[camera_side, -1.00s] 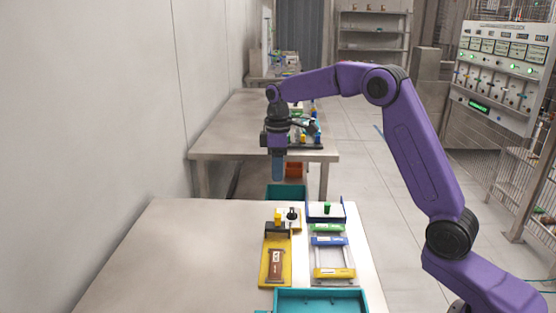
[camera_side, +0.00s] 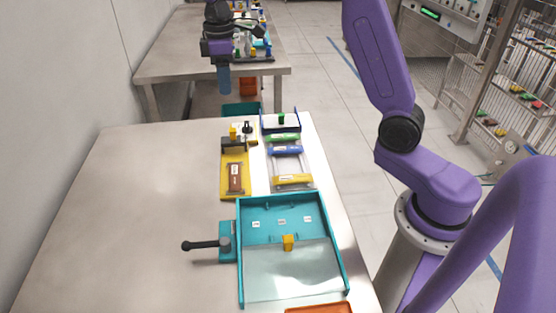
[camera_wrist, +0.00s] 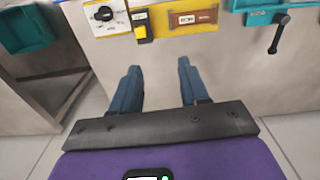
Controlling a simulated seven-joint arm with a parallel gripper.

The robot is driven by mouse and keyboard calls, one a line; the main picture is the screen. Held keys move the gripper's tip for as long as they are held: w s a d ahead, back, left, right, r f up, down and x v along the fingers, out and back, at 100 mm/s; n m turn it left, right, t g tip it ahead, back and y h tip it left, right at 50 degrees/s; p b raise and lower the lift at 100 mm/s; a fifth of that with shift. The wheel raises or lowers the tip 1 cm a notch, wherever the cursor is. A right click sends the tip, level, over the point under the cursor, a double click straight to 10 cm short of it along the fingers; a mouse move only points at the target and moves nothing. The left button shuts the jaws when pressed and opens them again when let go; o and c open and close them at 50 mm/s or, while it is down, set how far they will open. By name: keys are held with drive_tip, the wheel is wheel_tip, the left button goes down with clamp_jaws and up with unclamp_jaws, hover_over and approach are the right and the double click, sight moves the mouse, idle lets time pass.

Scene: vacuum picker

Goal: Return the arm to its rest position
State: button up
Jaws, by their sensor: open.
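My purple arm bends over the table from the right in the side view. My gripper (camera_side: 223,88) hangs down with blue fingers near the far end of the front table (camera_side: 130,200). In the wrist view my gripper (camera_wrist: 158,75) shows two blue fingers spread apart with nothing between them. The fingers touch nothing that I can see.
The table holds a yellow fixture with a brown part (camera_side: 235,178), a rack with blue and yellow pieces (camera_side: 293,180), and a teal tray (camera_side: 343,270) with a black-knobbed lever (camera_side: 200,245). A teal bin (camera_side: 241,109) is beyond the far edge. The table's left side is clear.

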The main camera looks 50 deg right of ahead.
drive_tip(key=s+a+n, duration=0.1)
drive_tip(key=s+a, duration=0.5)
drive_tip(key=s, duration=0.4)
drive_tip(key=s+d+f+n, duration=0.1)
drive_tip(key=s+d+f, duration=0.1)
drive_tip(key=s, duration=1.1)
drive_tip(key=s+d+f+n, duration=0.1)
drive_tip(key=s+d+f, duration=0.1)
drive_tip(key=s, duration=1.2)
drive_tip(key=shift+d+f, duration=0.2)
drive_tip(key=shift+f, duration=0.55)
